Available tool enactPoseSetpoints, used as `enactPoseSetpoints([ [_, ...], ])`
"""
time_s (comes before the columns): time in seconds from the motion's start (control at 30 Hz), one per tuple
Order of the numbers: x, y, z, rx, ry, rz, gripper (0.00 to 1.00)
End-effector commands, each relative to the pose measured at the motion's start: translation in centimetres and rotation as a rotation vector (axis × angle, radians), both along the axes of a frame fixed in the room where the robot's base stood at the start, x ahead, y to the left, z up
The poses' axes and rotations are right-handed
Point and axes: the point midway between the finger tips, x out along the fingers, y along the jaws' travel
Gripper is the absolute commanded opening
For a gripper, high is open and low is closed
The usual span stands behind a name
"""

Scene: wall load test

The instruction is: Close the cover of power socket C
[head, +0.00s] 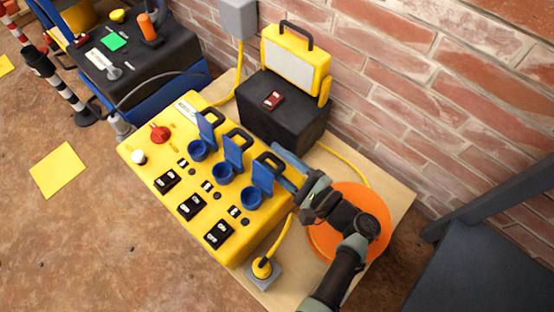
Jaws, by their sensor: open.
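The yellow power box (150,180) has three blue sockets in a row along its far side, each with its cover standing up open. I cannot read letters by them. The socket at the right end (251,197) has its cover (264,178) raised, with a black loop behind its top. The middle cover (234,153) and the left cover (207,129) are raised too. My gripper (283,166) is open, just behind and right of the right-end cover. Its fingertips are partly hidden, and I cannot tell whether they touch the cover.
A yellow work lamp (296,60) stands on a black case (280,120) behind the box, against the brick wall (420,70). An orange disc (375,215) lies under my arm on the wooden board (398,205). A yellow cable plug (262,268) sits at the board's front.

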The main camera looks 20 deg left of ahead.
Motion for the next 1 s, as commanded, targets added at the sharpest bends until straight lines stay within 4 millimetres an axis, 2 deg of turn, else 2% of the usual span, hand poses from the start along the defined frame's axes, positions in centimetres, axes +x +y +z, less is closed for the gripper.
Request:
enactPoseSetpoints([
  [0.23,0.02,0.09,0.03,0.000,0.000,0.000,0.50],
  [0.5,0.08,0.03,0.11,0.000,-0.002,-0.001,0.01],
  [1.0,0.29,-0.11,0.44,0.004,-0.008,-0.005,0.00],
])
